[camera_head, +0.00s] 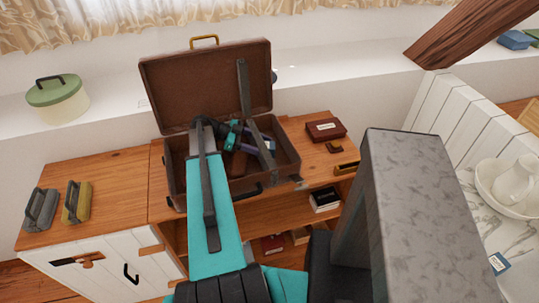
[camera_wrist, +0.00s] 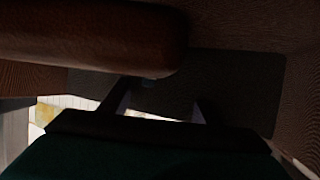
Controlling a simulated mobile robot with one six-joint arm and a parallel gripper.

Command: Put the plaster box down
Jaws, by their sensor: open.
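An open brown suitcase (camera_head: 176,168) stands on the wooden cabinet, its lid (camera_head: 190,85) raised at the back. My gripper (camera_head: 262,146) is down inside the suitcase, partly hidden by my own arm. A rounded brown thing (camera_wrist: 95,38) fills the upper left there, close to the fingers.
The suitcase walls and lid surround my gripper closely. A dark red box (camera_head: 326,130) lies right of the suitcase on the wooden top (camera_head: 110,185). A green-lidded round box (camera_head: 57,98) stands on the ledge. A timber brace (camera_head: 465,35) slants at upper right.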

